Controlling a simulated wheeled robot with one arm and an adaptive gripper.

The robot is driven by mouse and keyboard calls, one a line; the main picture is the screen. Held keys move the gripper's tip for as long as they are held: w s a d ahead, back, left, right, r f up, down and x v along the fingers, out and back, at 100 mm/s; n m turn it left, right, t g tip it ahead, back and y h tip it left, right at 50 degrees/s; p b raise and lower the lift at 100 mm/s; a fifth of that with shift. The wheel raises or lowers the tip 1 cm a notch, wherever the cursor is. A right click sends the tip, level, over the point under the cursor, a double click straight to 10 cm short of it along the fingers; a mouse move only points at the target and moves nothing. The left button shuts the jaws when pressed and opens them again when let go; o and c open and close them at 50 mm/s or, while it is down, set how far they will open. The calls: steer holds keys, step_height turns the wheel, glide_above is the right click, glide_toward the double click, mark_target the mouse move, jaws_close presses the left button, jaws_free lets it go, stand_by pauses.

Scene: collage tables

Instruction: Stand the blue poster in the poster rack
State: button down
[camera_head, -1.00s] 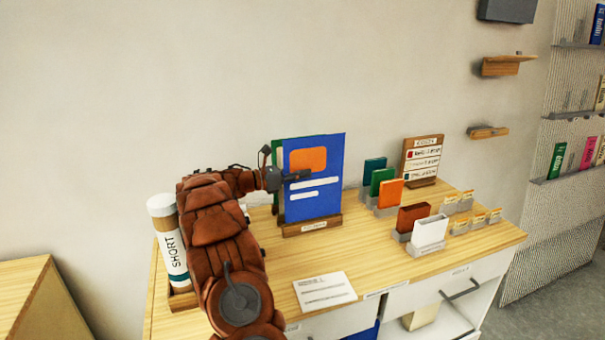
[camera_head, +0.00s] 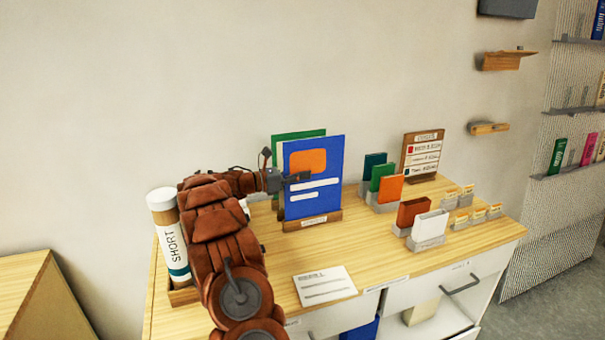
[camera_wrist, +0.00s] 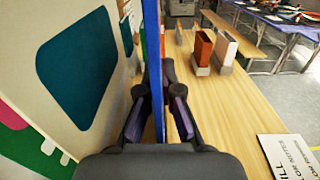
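The blue poster (camera_head: 327,164), with an orange block and white bars, stands upright at the wooden poster rack (camera_head: 313,222) on the table. Its lower edge meets the rack's front lip; whether it is fully down in the slot is hidden. My gripper (camera_head: 296,177) is at its left edge, one finger across the front. In the wrist view the poster (camera_wrist: 155,50) is edge-on between the fingers of my gripper (camera_wrist: 156,100), which look shut on it. A green poster (camera_head: 300,134) stands behind the blue one, mostly hidden.
Right of the rack are small coloured cards in grey holders (camera_head: 385,205), a wooden sign (camera_head: 421,157) and several small label stands (camera_head: 477,215). A white tube (camera_head: 170,235) stands at the left. A paper sheet (camera_head: 324,286) lies in front; table around it is bare.

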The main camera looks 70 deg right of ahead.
steer(key=shift+f, duration=0.2)
stand_by(0.3)
steer(key=shift+f, duration=1)
steer(key=c, duration=1.8)
jaws_free()
steer(key=shift+c, duration=0.2)
steer(key=o, duration=0.6)
step_height(320, 180, up, 10)
